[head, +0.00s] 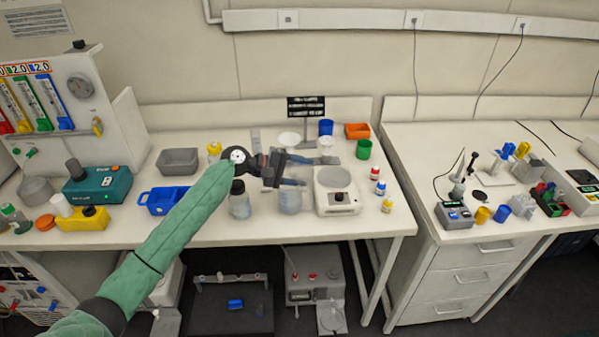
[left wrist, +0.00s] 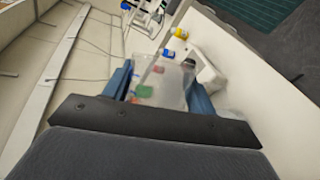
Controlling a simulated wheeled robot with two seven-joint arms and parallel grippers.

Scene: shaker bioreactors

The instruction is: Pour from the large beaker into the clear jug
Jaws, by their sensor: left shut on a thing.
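My left gripper (head: 301,171) reaches in from the left above the middle of the bench, pointing right. It is shut on a clear vessel, the large beaker (left wrist: 160,85), which shows between the two blue fingers in the left wrist view. In the head view the beaker is hard to make out between the fingers. A clear vessel that looks like the jug (head: 290,201) stands on the bench just below and in front of the gripper, partly hidden by it. I cannot tell whether either holds liquid. My right gripper is out of view.
A white balance (head: 337,198) stands right of the jug, with several small capped bottles (head: 380,188) beyond it. A dark-capped bottle (head: 240,205) stands left of the jug. The front bench strip is clear.

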